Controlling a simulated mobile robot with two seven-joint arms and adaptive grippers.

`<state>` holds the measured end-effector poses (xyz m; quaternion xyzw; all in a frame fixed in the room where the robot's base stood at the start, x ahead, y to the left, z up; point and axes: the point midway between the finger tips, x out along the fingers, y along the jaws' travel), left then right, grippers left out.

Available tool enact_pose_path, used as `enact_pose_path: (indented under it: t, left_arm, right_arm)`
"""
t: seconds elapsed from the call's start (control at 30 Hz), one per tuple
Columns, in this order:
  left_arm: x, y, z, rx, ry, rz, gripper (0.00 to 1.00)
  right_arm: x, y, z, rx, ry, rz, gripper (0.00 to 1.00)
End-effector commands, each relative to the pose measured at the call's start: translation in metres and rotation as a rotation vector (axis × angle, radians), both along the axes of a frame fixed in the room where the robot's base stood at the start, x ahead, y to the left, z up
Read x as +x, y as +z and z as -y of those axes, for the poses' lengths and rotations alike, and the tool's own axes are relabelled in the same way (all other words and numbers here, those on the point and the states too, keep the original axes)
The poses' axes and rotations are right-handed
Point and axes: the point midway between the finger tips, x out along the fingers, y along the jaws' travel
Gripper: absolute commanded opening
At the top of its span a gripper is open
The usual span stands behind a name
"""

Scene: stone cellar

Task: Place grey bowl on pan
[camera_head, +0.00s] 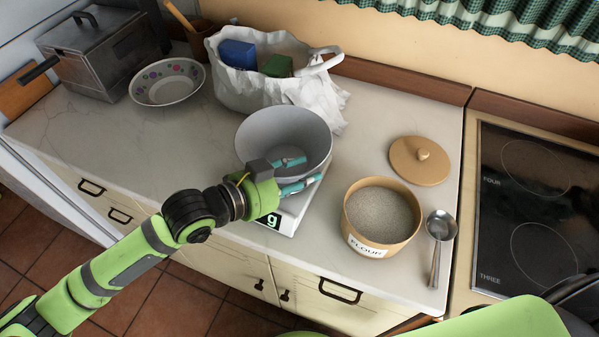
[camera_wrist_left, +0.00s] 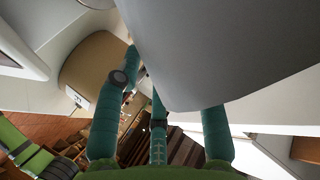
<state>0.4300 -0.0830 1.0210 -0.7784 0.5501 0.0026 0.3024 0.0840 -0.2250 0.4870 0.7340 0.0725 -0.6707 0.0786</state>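The grey bowl (camera_head: 285,125) stands over a white scale (camera_head: 291,221) in the middle of the counter; I cannot tell if it touches the scale. My left gripper (camera_head: 294,173) is at the bowl's near side, one teal finger over the inside of the rim and another outside. In the left wrist view the bowl (camera_wrist_left: 235,45) fills the upper right, and the spread fingers (camera_wrist_left: 160,115) sit around its wall, apart, with no clear grip. A dark pan-like shape (camera_head: 577,298) shows at the lower right, mostly hidden by my green arm. My right gripper is out of view.
A flour pot (camera_head: 381,215), its wooden lid (camera_head: 420,160) and a spoon (camera_head: 439,240) stand right of the scale, before the stove (camera_head: 535,190). Behind are a white bag (camera_head: 275,85) and a patterned bowl (camera_head: 167,82). Counter left of the scale is clear.

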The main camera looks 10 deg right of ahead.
Motion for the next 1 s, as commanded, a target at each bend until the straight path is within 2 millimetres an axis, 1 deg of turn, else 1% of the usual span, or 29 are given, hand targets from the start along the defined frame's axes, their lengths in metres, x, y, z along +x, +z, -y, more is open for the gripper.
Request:
enact_pose_path:
  t: [0.2,0.3,0.37,0.47,0.7,0.8,0.9,1.0]
  left_arm:
    - [0.0,0.0,0.0,0.0,0.0,0.0,0.41]
    - [0.0,0.005,0.0,0.0,0.0,0.0,0.41]
    - [-0.002,0.004,-0.005,0.002,0.001,0.0,0.41]
    - [-0.007,0.008,-0.019,0.003,0.002,0.002,0.41]
    - [-0.027,0.024,-0.063,0.005,0.002,0.002,0.41]
    - [-0.035,0.031,-0.078,0.005,0.001,0.003,0.41]
    - [-0.04,0.036,-0.089,0.004,0.002,0.001,0.41]
    - [-0.044,0.04,-0.097,0.002,0.001,0.001,0.41]
  right_arm:
    - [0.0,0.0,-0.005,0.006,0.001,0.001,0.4]
    - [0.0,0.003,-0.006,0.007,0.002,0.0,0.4]
    - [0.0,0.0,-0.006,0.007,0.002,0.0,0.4]
    - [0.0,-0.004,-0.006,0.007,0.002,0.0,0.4]
    - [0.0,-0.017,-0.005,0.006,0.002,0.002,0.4]
    - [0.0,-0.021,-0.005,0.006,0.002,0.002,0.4]
    - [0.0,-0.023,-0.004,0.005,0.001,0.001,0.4]
    - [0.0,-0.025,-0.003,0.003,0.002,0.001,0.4]
